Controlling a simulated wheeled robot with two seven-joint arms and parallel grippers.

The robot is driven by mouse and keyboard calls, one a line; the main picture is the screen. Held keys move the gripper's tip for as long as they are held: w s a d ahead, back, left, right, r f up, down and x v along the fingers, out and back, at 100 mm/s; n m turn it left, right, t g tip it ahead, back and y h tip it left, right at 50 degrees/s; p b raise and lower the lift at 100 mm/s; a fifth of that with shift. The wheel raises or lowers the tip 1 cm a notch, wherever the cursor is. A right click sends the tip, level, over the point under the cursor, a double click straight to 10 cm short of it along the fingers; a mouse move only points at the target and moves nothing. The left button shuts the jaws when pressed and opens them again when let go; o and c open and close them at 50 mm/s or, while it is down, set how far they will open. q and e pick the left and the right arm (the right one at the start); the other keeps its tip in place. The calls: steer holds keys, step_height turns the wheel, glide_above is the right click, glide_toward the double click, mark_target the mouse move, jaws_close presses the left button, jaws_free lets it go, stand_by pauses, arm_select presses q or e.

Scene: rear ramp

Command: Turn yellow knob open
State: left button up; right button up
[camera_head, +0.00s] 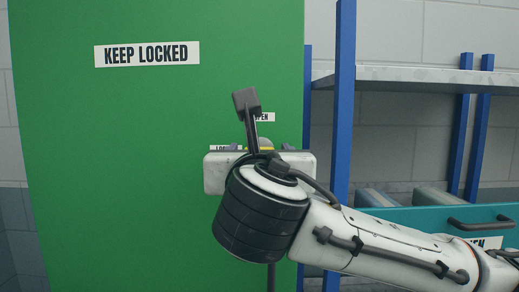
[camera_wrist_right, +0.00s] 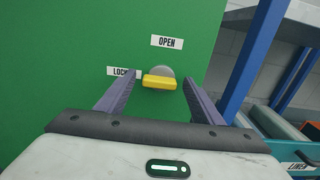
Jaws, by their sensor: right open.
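The yellow knob (camera_wrist_right: 159,82) sits on a round grey base (camera_wrist_right: 166,71) on the green door (camera_wrist_right: 80,50). Its bar lies level, its left end toward the "LOCKED" label (camera_wrist_right: 116,71). The "OPEN" label (camera_wrist_right: 167,41) is above it. My right gripper (camera_wrist_right: 160,78) is open, one finger on each side of the knob; I cannot tell whether either touches it. In the head view, my right gripper (camera_head: 260,148) and wrist hide most of the knob, leaving a thin yellow strip (camera_head: 260,149). My left gripper is not in view.
A "KEEP LOCKED" sign (camera_head: 147,54) is high on the door. Right of the door stands a shelf (camera_head: 420,80) with blue posts (camera_head: 343,100). Below it is a teal drawer (camera_head: 420,218) with a dark handle (camera_head: 480,223).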

steer(key=c, duration=1)
steer(key=shift+c, duration=0.2)
steer(key=shift+m, duration=0.3)
steer(key=shift+d+m+b, duration=0.2)
steer(key=shift+m+b, duration=1.25)
steer(key=shift+m, duration=2.85)
steer(key=shift+d+m+b, duration=0.15)
steer(key=shift+m+b, duration=1.3)
steer(key=shift+m, duration=2.85)
